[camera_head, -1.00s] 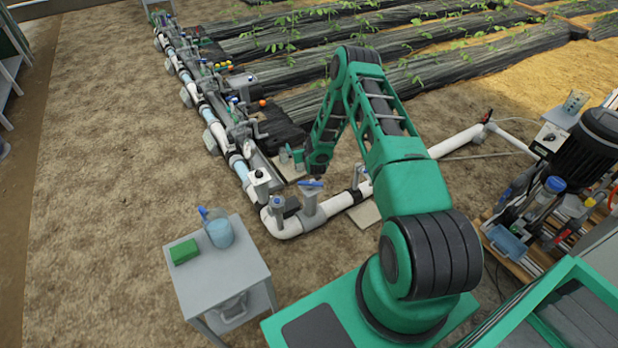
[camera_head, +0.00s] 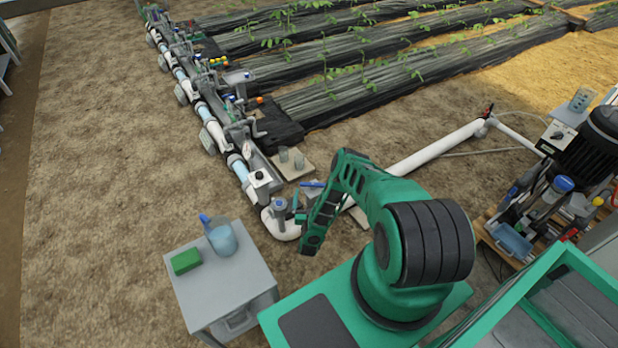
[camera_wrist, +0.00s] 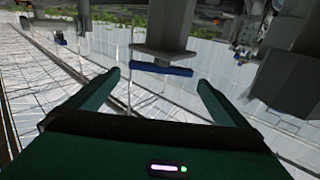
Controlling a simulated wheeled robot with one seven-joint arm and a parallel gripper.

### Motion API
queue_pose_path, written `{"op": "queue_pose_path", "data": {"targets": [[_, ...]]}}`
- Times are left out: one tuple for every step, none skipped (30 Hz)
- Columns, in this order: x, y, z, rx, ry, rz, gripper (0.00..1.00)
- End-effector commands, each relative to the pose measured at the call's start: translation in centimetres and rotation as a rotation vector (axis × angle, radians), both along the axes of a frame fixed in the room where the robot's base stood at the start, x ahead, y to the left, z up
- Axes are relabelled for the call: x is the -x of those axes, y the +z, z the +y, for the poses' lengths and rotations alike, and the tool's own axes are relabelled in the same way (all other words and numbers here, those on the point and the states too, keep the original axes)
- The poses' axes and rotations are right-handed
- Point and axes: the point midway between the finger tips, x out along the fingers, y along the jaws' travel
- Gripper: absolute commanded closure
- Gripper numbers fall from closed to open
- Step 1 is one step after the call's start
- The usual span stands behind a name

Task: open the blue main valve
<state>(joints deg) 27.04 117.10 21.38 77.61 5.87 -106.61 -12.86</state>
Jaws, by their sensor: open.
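The blue main valve's handle (camera_head: 312,184) is a flat blue bar on top of a grey valve body on the white pipe near the elbow. My arm covers most of the valve body in the head view. In the wrist view a blue bar (camera_wrist: 160,68), which looks like this handle, lies crosswise under a grey block, just beyond and between my fingertips. My gripper (camera_wrist: 160,80) is open and empty, with a finger on either side of the bar's line. No contact with it shows. In the head view my gripper (camera_head: 298,207) is small, close beside the valve.
A grey post (camera_head: 279,212) stands on the pipe elbow close by. A pump skid (camera_head: 560,190) is at right. Bare soil at left is open.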

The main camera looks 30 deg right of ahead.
Motion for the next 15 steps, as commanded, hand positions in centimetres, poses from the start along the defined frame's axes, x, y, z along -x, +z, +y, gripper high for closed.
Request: {"op": "queue_pose_path", "data": {"targets": [[-0.1, 0.0, -0.1, 0.001, -0.001, -0.002, 0.00], [-0.3, 0.0, -0.1, 0.001, 0.000, -0.002, 0.00], [-0.6, 0.0, -0.1, 0.002, 0.003, -0.001, 0.00], [-0.8, 0.0, -0.1, 0.001, 0.005, 0.000, 0.00], [-1.1, 0.0, -0.2, 0.001, 0.007, -0.002, 0.00], [-1.5, 0.0, -0.3, 0.002, 0.008, -0.002, 0.00], [-1.8, 0.0, -0.4, 0.001, 0.009, -0.002, 0.00], [-2.0, 0.0, -0.5, 0.001, 0.009, 0.000, 0.00], [-2.4, 0.0, -0.8, 0.002, 0.009, 0.000, 0.00], [-2.9, 0.0, -1.0, 0.002, 0.011, -0.002, 0.00], [-3.4, 0.0, -1.1, 0.002, 0.013, -0.001, 0.00], [-3.9, 0.0, -1.5, 0.003, 0.013, -0.002, 0.00], [-4.3, 0.0, -1.7, 0.002, 0.014, -0.001, 0.00], [-4.7, 0.0, -2.0, 0.002, 0.013, 0.000, 0.00], [-5.3, 0.0, -2.3, 0.004, 0.014, 0.000, 0.00]]}}
